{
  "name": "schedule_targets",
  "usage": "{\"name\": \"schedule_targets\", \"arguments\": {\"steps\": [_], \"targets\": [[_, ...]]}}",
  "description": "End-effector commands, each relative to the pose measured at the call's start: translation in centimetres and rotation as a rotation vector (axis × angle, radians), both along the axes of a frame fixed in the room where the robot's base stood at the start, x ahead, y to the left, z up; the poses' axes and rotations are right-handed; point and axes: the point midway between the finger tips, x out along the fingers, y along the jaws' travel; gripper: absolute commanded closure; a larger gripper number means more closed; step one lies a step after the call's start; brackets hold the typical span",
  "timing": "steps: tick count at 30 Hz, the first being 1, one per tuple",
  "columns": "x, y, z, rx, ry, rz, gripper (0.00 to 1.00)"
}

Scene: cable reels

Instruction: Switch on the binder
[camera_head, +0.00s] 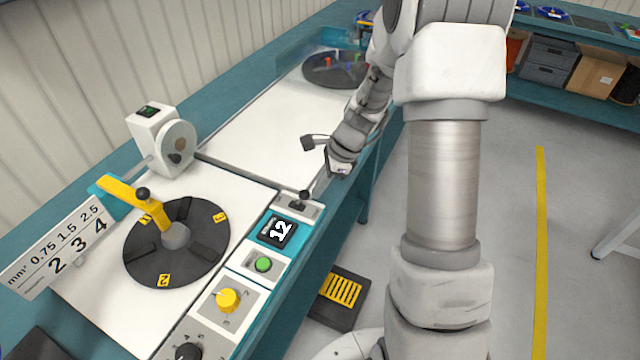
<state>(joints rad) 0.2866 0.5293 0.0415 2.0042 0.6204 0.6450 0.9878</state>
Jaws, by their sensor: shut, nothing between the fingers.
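No part is clearly labelled as the binder. A teal-edged bench panel carries a small black-knobbed lever switch (303,197) on a grey plate, a dark display (278,231) reading 12, a green button (263,264) and a yellow rotary knob (228,299). A black knob (188,352) is partly cut off at the bottom edge. My gripper (340,170) is above the bench's right edge, up and to the right of the lever switch, and looks apart from it. Its fingers are small in view; it is shut and empty.
A black turntable (190,243) with a yellow arm (136,200) lies left of the panel. A white unit with a disc (165,140) stands behind it. A far black turntable (334,69) is partly behind my arm. A black pedal (341,297) is on the floor.

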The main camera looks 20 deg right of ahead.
Motion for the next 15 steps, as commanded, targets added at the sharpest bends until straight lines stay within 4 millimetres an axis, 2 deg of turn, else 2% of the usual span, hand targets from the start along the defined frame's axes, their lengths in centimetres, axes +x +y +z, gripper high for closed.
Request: {"name": "schedule_targets", "arguments": {"steps": [15], "targets": [[0.34,0.38,0.55,-0.044,0.041,0.003,1.00]]}}
